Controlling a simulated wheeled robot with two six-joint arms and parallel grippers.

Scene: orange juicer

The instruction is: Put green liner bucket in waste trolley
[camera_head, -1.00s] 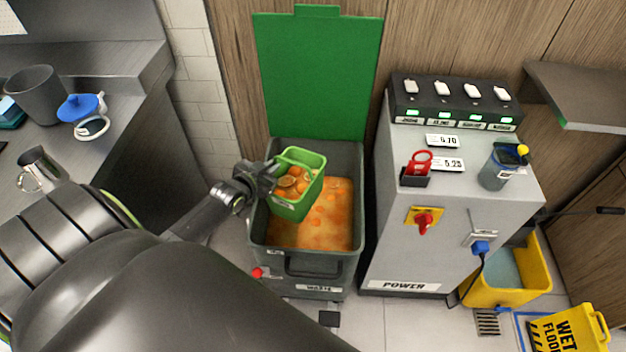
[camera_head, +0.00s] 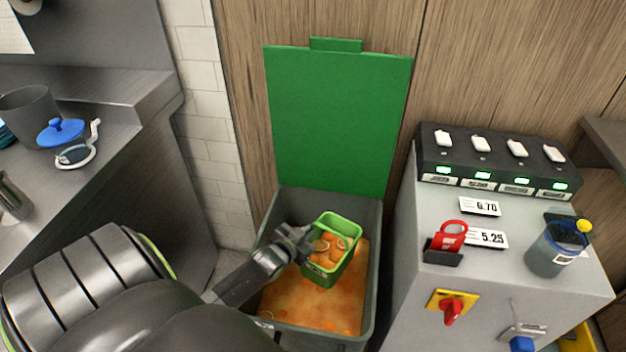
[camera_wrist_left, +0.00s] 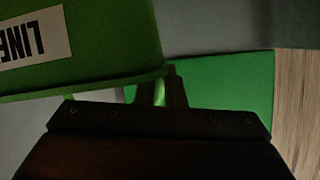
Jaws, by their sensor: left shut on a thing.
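The green liner bucket (camera_head: 322,273) holds orange halves and is tilted inside the opening of the waste trolley, above its orange contents. My left gripper (camera_head: 304,240) is shut on the bucket at its left side, near the rim. In the left wrist view the bucket (camera_wrist_left: 105,60) fills the upper left with part of a label, and my left gripper (camera_wrist_left: 168,90) is dark in front of it. The grey waste trolley (camera_head: 372,225) stands with its green lid (camera_head: 338,120) open upright behind. Whether the bucket touches the contents is unclear. My right gripper is not in view.
A grey power cabinet (camera_head: 408,290) with switches stands close at the right of the trolley. A steel counter (camera_head: 100,165) with a dark pot (camera_head: 28,112) and a blue-topped item (camera_head: 62,132) is at the left. A tiled wall and wood panels are behind.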

